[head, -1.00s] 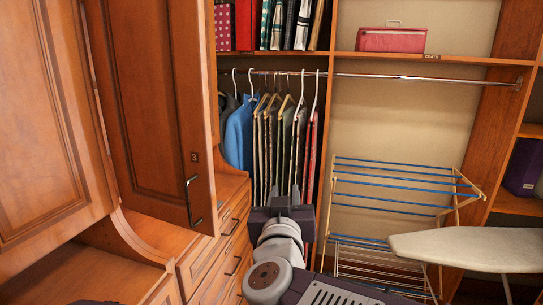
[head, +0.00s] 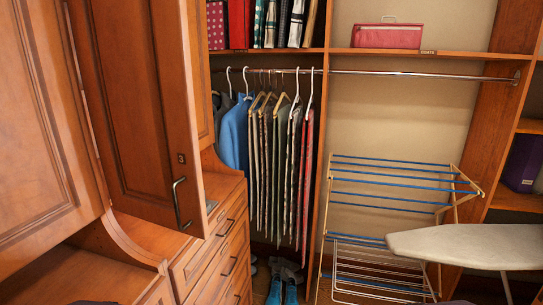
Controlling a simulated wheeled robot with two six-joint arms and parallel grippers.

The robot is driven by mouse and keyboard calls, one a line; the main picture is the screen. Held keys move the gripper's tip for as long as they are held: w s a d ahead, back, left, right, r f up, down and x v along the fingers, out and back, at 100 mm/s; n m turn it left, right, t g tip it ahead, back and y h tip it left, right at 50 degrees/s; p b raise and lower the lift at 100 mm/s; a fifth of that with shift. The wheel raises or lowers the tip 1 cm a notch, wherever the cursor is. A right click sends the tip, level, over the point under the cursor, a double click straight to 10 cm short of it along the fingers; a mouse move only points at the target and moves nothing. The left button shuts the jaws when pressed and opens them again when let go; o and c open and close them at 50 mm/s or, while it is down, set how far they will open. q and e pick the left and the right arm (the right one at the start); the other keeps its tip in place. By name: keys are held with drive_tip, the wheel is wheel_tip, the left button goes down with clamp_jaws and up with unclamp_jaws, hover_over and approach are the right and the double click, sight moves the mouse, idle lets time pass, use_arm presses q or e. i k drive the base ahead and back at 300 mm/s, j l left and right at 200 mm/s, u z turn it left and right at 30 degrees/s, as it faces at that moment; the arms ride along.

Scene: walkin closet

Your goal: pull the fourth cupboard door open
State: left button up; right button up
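A brown wooden cupboard door (head: 135,100) stands at the left in the head view. It has a dark bar handle (head: 180,203) near its lower right corner and a small dark label (head: 181,159) above that, too small to read for certain. A narrow strip of another door (head: 204,80) shows just behind its right edge, mostly hidden, with no handle visible. A larger panelled door (head: 40,130) fills the far left. I cannot tell which of these is the fourth. Neither of my grippers is in view.
Drawers (head: 215,260) with bar handles stand below the doors. Hanging clothes (head: 270,150) are behind, with shoes (head: 283,285) on the floor below. A drying rack (head: 390,200) and an ironing board (head: 470,245) occupy the right.

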sight(192, 43)
drive_tip(key=i+l+u, duration=0.15)
drive_tip(key=l+u, duration=0.5)
drive_tip(key=i+l+u, duration=0.1)
drive_tip(key=l+u, duration=0.25)
drive_tip(key=l, duration=0.1)
